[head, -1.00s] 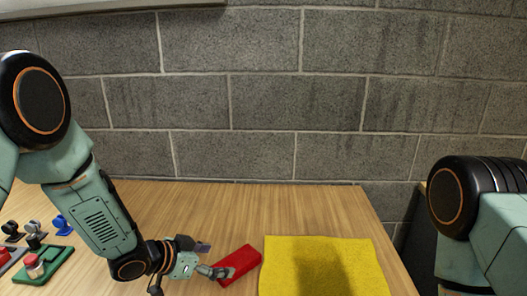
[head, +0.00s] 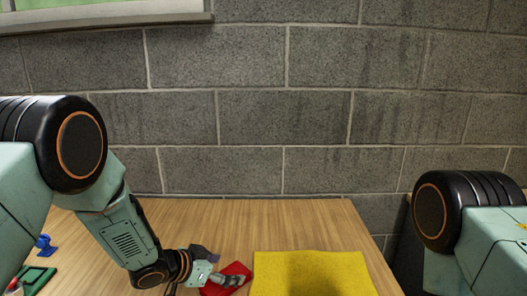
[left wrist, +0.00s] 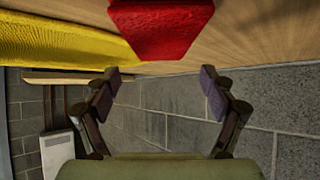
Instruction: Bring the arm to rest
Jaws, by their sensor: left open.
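My left arm comes in from the left in the head view. Its gripper (head: 228,279) is low in the picture and partly covers a red pad (head: 238,269) on the wooden table. In the left wrist view the gripper (left wrist: 160,78) has its two fingers spread wide with nothing between them. The red pad (left wrist: 162,28) lies beyond the fingertips there, apart from them. My right arm shows at the right edge of the head view, but its gripper is out of the picture.
A yellow cloth-like mat (head: 310,275) lies right of the red pad. A blue item (head: 45,245) and a green base (head: 38,277) are at the left. A grey block wall (head: 280,120) stands behind the wooden table (head: 300,218). The table is bare behind the mat.

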